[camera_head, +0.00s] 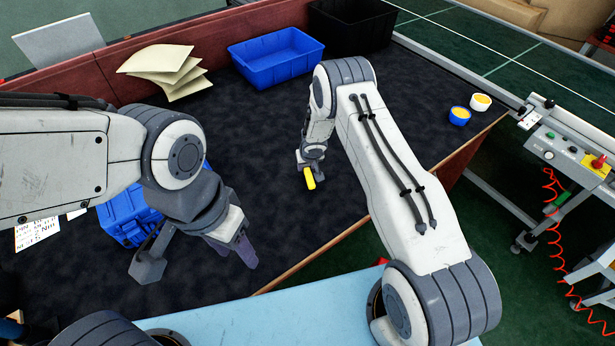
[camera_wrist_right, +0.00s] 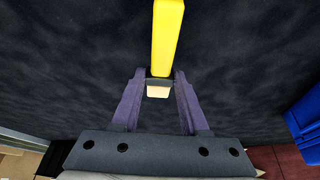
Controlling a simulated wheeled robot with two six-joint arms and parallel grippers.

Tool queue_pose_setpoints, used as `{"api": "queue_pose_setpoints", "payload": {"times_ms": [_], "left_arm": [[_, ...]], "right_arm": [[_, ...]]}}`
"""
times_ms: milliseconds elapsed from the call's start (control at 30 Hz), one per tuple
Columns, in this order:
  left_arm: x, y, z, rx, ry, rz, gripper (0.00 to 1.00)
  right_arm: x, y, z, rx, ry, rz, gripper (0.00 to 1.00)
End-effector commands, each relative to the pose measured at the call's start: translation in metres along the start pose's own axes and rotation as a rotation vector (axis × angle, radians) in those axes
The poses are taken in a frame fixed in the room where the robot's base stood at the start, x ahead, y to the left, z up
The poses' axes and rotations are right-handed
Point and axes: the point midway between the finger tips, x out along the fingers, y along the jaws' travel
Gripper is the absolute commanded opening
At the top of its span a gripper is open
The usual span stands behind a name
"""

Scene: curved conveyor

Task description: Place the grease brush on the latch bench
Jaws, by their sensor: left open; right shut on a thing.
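The grease brush shows a yellow handle (camera_head: 309,178) in the head view, at my right gripper (camera_head: 311,165) over the middle of the dark bench top (camera_head: 270,120). In the right wrist view its yellow handle (camera_wrist_right: 167,38) points away, with a dark band and a pale end between the fingers. My right gripper (camera_wrist_right: 158,85) is shut on the brush near that band. I cannot tell whether the brush touches the dark surface. My left gripper (camera_head: 246,252) is open and empty over the bench's near left part. Which surface is the latch bench is not marked.
A blue bin (camera_head: 277,56) and a black bin (camera_head: 350,25) stand at the back. Cream sheets (camera_head: 165,68) lie back left. A blue crate (camera_head: 125,218) is partly behind my left arm. A control box (camera_head: 565,150) is beyond the bench.

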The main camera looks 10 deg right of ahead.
Motion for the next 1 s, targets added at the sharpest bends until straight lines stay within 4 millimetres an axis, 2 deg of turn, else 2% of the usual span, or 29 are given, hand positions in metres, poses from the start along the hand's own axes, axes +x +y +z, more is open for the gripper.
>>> {"api": "queue_pose_setpoints", "payload": {"times_ms": [33,200,733,767,800,833,1000], "left_arm": [[0.011,-0.001,0.001,0.0,0.0,0.0,0.5],[0.032,-0.002,0.002,0.002,0.0,0.0,0.5],[0.039,-0.003,0.002,0.002,0.0,0.0,0.5],[0.037,-0.003,0.002,0.002,0.0,0.0,0.5],[0.037,-0.003,0.002,0.002,0.0,0.0,0.5],[0.037,-0.003,0.002,0.002,0.0,0.0,0.5],[0.037,-0.003,0.002,0.002,0.0,0.0,0.5]], "right_arm": [[0.011,0.0,0.005,-0.002,-0.001,0.0,0.0],[0.031,0.0,0.013,-0.002,-0.001,0.0,0.0],[0.038,0.001,0.016,0.001,-0.001,0.0,0.0],[0.036,0.001,0.015,0.001,-0.001,0.0,0.56],[0.036,0.001,0.015,0.001,-0.001,0.0,0.71],[0.036,0.001,0.015,0.001,-0.001,0.0,0.74],[0.036,0.0,0.015,0.0,-0.001,0.0,0.74]]}}
